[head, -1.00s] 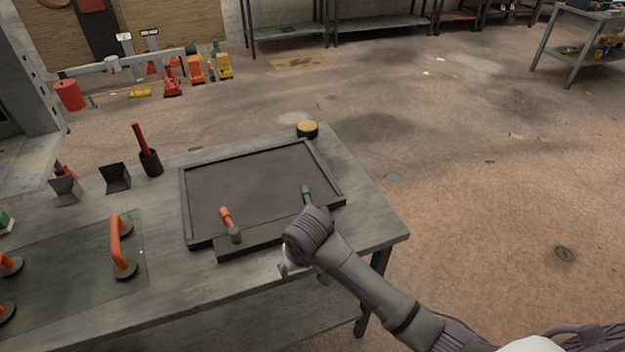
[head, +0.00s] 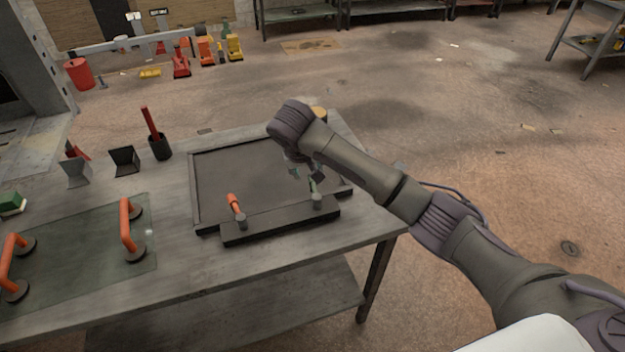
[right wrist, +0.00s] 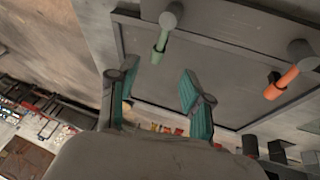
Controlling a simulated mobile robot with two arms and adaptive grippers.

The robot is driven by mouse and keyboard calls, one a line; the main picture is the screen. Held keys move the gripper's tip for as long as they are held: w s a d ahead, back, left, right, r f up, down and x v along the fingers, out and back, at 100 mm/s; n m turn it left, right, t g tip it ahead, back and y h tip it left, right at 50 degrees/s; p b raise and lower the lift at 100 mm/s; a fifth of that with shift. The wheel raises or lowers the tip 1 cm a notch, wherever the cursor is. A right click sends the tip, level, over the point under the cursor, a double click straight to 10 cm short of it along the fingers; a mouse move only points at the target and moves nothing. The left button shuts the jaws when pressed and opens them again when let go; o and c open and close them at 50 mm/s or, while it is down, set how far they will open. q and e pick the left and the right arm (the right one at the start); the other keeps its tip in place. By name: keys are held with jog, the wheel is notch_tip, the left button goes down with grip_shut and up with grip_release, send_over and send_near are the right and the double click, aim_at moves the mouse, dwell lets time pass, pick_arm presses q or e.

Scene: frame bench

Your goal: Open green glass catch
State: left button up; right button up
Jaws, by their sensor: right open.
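The green glass catch (head: 314,188) sits on the near bar of the dark frame (head: 195,195), at its right end. Its lever points away over the frame's panel. In the right wrist view the green catch (right wrist: 162,40) hangs from a round grey pivot. My right gripper (head: 308,173) is just above and beside it, partly hidden by my own wrist. In the right wrist view the gripper (right wrist: 158,74) is open, its teal-padded fingers apart and the catch's tip near the gap between them. I cannot tell if they touch. My left gripper is out of view.
An orange catch (head: 235,205) is at the left of the same bar. A glass pane (head: 75,250) with orange-handled suction lifters (head: 127,230) lies on the bench at left. A dark cup (head: 160,147) with a red tool stands behind. The bench's front right is clear.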

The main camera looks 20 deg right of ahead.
aim_at(313, 183)
jog(key=p+x, duration=0.1)
jog(key=x, duration=0.9)
jog(key=shift+w+f, duration=0.15)
grip_shut()
